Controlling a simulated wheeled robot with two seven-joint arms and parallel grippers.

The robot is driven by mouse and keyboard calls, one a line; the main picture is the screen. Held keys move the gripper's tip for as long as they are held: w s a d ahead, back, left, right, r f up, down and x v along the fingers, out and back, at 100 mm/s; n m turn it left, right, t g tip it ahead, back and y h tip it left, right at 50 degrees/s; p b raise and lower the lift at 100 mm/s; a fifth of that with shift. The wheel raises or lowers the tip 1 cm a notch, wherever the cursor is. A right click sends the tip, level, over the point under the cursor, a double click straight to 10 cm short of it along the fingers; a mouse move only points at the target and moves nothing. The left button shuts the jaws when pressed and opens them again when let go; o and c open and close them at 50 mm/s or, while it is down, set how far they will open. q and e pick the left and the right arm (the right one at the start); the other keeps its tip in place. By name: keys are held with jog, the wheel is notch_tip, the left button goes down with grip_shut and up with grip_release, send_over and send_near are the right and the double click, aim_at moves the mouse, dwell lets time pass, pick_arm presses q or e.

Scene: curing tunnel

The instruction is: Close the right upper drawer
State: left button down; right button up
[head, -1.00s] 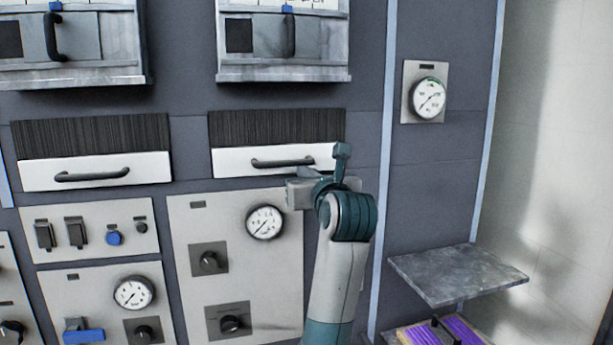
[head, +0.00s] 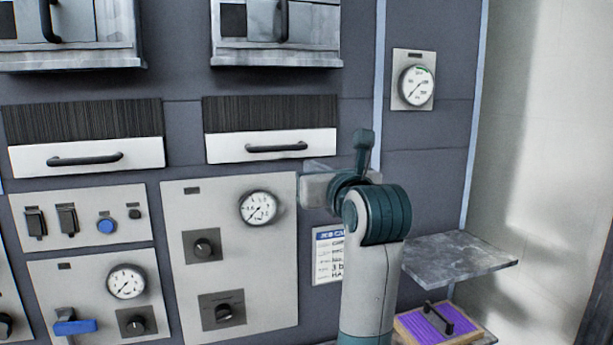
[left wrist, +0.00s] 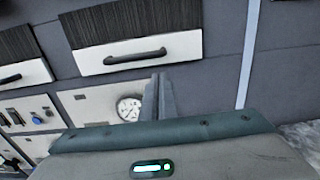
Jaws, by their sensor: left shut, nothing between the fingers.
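The right drawer (head: 269,146) has a white front with a black bar handle (head: 276,148), under a dark ribbed strip. I cannot tell for certain how far it stands out. It also shows in the left wrist view (left wrist: 138,51), above the fingers. My left gripper (head: 303,189) is just below and right of the drawer's lower right corner, apart from the handle. In the left wrist view its fingers (left wrist: 158,80) are together, empty, pointing up toward the drawer's lower edge. My right gripper is not in view.
A similar white drawer (head: 88,157) is at left. Two metal boxes with handles, one at the top left (head: 70,55) and one at the right (head: 276,52), stick out above. Gauges and knobs fill the panel (head: 228,280) below. A grey shelf (head: 458,262) juts out at right.

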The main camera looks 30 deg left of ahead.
pick_arm(q)
jog(key=b+v, duration=0.1)
jog(key=v, duration=0.4)
jog(key=shift+s+a+r+b, duration=0.1)
jog(key=shift+s+r+b, duration=0.1)
jog(key=shift+b, duration=0.2)
